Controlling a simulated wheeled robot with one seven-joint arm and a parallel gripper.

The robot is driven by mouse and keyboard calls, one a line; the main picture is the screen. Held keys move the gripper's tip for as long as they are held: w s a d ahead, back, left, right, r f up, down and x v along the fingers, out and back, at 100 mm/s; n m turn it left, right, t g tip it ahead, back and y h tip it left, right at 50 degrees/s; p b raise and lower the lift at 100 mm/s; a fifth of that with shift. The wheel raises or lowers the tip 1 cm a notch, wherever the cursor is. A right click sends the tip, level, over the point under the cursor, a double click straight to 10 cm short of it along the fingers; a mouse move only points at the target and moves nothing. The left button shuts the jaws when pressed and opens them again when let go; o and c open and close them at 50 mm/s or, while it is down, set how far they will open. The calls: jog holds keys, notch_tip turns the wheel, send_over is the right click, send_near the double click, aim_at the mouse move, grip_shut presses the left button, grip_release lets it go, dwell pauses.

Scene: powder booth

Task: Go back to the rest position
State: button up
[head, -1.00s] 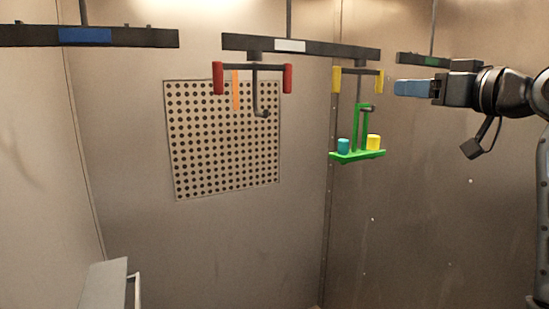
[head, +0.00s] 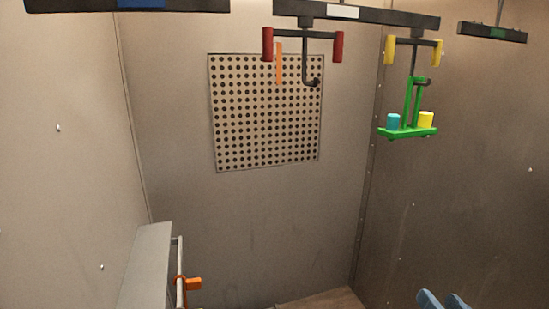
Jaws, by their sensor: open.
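My gripper (head: 443,301) is at the bottom edge of the head view, right of centre. Only its two blue fingertips show. They stand apart with nothing visible between them, and the rest of the arm is out of frame. The gripper is well below the green hanging carrier (head: 408,131), which holds a teal cylinder (head: 393,121) and a yellow cylinder (head: 426,119). The carrier hangs from a dark hook under a crossbar with yellow handles (head: 390,50).
A dark overhead bar (head: 380,15) carries a second hanger with red handles (head: 267,44) and an orange strip (head: 279,63). A perforated panel (head: 265,130) is on the back wall. A grey shelf (head: 147,265) with an orange part (head: 192,284) is lower left. The middle is clear.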

jog(key=s+a+f+g+h, duration=0.15)
jog(key=s+f, duration=0.25)
jog(key=s, duration=0.5)
jog(key=s+a+f+y, duration=0.15)
jog(key=s+f, duration=0.25)
jog(key=s, duration=0.6)
jog(key=s+a+r+n, duration=0.1)
jog(key=s, duration=0.6)
jog(key=s+a+r+n, duration=0.1)
jog(key=s+r+n, duration=0.1)
jog(key=s, duration=0.6)
jog(key=shift+s+r+b, duration=0.25)
jog(key=shift+s+b, duration=0.05)
jog(key=shift+b, duration=0.05)
jog(key=shift+o, duration=0.3)
